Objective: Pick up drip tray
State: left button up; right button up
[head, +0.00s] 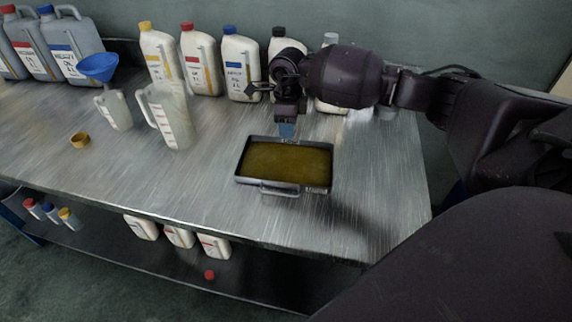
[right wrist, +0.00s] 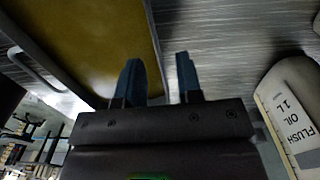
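The drip tray (head: 240,172) is a shallow dark metal pan of brownish-yellow oil on the steel bench, with a handle at its front and another at its far side. My right gripper (head: 287,131) points down at the middle of the tray's far edge. In the right wrist view my right gripper (right wrist: 158,68) is open, its two blue fingers apart. The rim of the drip tray (right wrist: 152,30) runs between the fingers in that view; whether they touch it I cannot tell. My left gripper is not in view.
White oil bottles (head: 200,62) line the back of the bench; a flush oil bottle (right wrist: 296,115) is close beside my right gripper. Measuring jugs (head: 168,118), a blue funnel (head: 97,67) and a brass-coloured ring (head: 80,140) are on the left. The bench in front of the tray is clear.

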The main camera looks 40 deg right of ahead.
jog(key=f, duration=0.4)
jog(key=shift+s+f, duration=0.1)
jog(key=shift+s, duration=0.1)
grip_shut()
